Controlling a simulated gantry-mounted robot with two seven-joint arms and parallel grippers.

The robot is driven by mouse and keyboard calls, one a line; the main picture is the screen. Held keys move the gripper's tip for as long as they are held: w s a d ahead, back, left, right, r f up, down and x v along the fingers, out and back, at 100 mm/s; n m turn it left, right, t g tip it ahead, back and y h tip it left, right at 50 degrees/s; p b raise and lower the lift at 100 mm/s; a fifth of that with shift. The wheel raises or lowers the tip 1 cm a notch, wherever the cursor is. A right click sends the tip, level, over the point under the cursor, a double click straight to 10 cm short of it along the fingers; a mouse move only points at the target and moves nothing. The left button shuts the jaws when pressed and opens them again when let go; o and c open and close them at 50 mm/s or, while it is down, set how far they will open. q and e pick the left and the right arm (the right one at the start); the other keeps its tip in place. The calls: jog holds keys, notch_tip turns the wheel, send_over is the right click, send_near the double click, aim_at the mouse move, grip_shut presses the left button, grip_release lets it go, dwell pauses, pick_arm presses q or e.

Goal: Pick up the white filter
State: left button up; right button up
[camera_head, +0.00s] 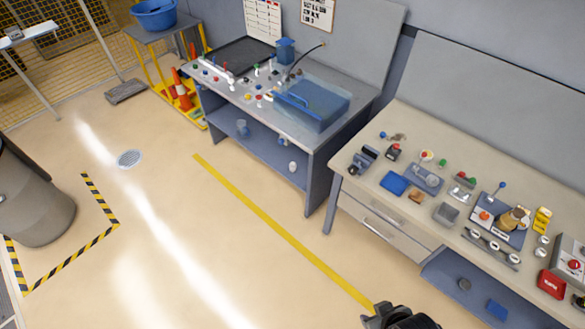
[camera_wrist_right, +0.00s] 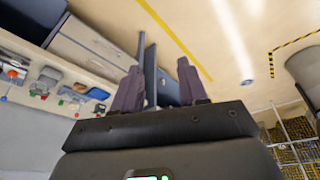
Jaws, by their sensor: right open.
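I cannot surely single out the white filter. A small white cylinder-like thing (camera_head: 292,166) stands on the lower shelf of the grey-blue sink bench, and other small white items lie on that bench's top. My right gripper (camera_head: 400,320) shows only in part at the bottom edge of the head view, over the floor and well apart from both benches. In the right wrist view my right gripper (camera_wrist_right: 160,85) is open, with nothing between its fingers. My left gripper is not in view.
The sink bench (camera_head: 322,150) holds a blue basin (camera_head: 312,103) and a black tray (camera_head: 240,56). The right workbench (camera_head: 345,188) carries a red box (camera_head: 551,284) and many small parts. A yellow line (camera_head: 270,226) crosses the floor. A grey bin (camera_head: 35,205) stands left. The middle floor is clear.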

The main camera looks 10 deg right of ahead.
jog(key=shift+o, duration=0.3)
jog(key=o, duration=0.3)
jog(key=shift+o, duration=0.2)
